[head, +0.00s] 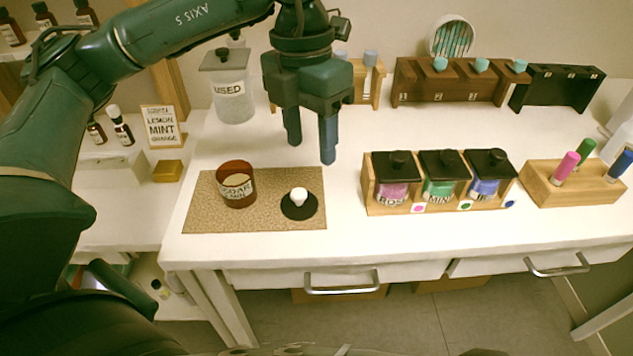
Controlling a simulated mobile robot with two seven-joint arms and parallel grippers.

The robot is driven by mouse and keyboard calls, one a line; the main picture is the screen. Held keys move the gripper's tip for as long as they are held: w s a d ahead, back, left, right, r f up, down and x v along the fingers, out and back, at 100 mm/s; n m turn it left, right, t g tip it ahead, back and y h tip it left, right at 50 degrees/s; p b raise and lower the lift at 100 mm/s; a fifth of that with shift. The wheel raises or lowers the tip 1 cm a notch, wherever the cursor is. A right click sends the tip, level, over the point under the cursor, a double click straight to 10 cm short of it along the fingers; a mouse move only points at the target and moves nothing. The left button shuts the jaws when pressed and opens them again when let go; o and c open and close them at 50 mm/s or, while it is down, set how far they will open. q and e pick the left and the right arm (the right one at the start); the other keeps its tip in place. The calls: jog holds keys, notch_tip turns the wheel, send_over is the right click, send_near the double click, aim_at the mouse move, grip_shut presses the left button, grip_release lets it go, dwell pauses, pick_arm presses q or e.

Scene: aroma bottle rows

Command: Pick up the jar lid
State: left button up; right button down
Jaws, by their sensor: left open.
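The jar lid (299,206) is a black disc with a white knob. It lies flat on the right part of a tan speckled mat (205,216). An open amber jar (237,188) with a cream label stands on the mat to the left of the lid. My left gripper (311,150) is open and empty, its two blue fingers pointing down. It is above the table, behind the lid and apart from it. My right gripper is not in view.
A wooden rack (440,208) with three black-capped bottles stands right of the mat. A wooden block (540,185) with coloured pens is further right. A lidded "USED" jar (230,95) and wooden stands (440,90) line the back. The table between is clear.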

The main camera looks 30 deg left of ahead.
pick_arm(q)
jog(key=w+a, duration=0.1)
jog(key=a, duration=0.1)
jog(key=y, duration=0.1)
send_over(298, 193)
jog(key=shift+n+t, duration=0.3)
jog(key=shift+n, duration=0.1)
jog(key=f, duration=0.6)
jog(key=shift+w+d+f, duration=0.15)
jog(key=shift+d+f, duration=0.1)
jog(key=shift+f, duration=0.05)
jog(key=shift+a+f+p, duration=0.15)
jog(key=shift+f+p, duration=0.05)
jog(key=shift+f, duration=1.15)
jog(key=shift+a+f+p, duration=0.1)
jog(key=shift+f+p, duration=0.05)
jog(key=shift+f, duration=1.2)
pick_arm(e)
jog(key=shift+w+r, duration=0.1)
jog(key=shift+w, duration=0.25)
pick_arm(q)
jog(key=shift+c, duration=0.2)
jog(key=c, duration=1)
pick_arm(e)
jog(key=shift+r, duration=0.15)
